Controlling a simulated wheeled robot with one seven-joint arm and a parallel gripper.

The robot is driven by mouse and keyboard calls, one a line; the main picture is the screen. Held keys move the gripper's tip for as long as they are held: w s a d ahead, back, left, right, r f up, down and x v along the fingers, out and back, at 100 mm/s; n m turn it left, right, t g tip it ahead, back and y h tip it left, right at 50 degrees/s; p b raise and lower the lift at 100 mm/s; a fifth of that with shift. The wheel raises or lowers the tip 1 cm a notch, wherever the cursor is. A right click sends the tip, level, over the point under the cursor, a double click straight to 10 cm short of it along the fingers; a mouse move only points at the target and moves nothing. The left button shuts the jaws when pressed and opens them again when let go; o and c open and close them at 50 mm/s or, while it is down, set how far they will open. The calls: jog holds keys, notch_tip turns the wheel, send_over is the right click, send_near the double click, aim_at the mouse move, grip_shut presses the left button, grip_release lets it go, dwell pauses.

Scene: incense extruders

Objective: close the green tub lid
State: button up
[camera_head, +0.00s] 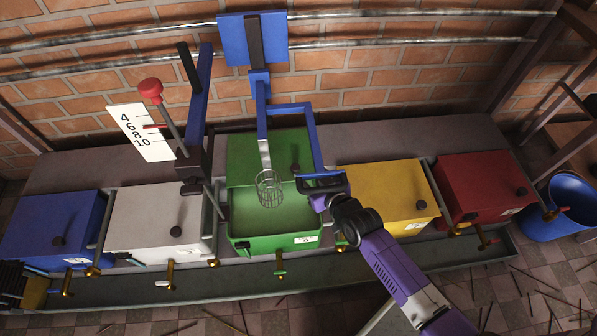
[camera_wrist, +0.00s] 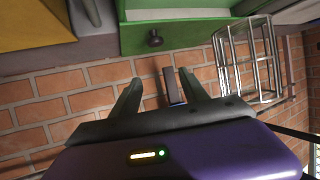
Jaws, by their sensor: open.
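The green tub (camera_head: 275,243) stands open in the middle of the row, its inside visible. Its green lid (camera_head: 255,150) is raised at the back, toward the brick wall, with a dark knob (camera_head: 295,168) on its face. In the wrist view the green lid (camera_wrist: 200,37) and its knob (camera_wrist: 155,39) show at the top. My gripper (camera_head: 318,181) is at the right side of the tub, near the raised lid. In the wrist view my gripper (camera_wrist: 160,78) has its two fingers apart with nothing held, and the knob lies beyond the fingertips, apart from them.
A wire basket (camera_head: 269,190) hangs over the tub from a blue frame (camera_head: 262,95), close beside my gripper. Closed yellow (camera_head: 385,195), red (camera_head: 480,180), white (camera_head: 150,220) and blue (camera_head: 50,225) tubs flank it. The brick wall (camera_head: 345,85) rises behind.

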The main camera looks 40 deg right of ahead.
jog(key=b, duration=0.2)
send_near(296, 167)
jog(key=b+x, duration=0.3)
jog(key=x, duration=0.2)
jog(key=shift+w+a+f, duration=0.1)
jog(key=shift+w+f, duration=0.2)
jog(key=shift+w+d+f+b, duration=0.1)
jog(key=shift+w+b, duration=0.3)
jog(key=shift+w, duration=0.05)
jog(key=shift+w+d+f+b, duration=0.1)
jog(key=shift+w+d+b, duration=0.05)
jog(key=shift+w+b, duration=0.3)
grip_shut()
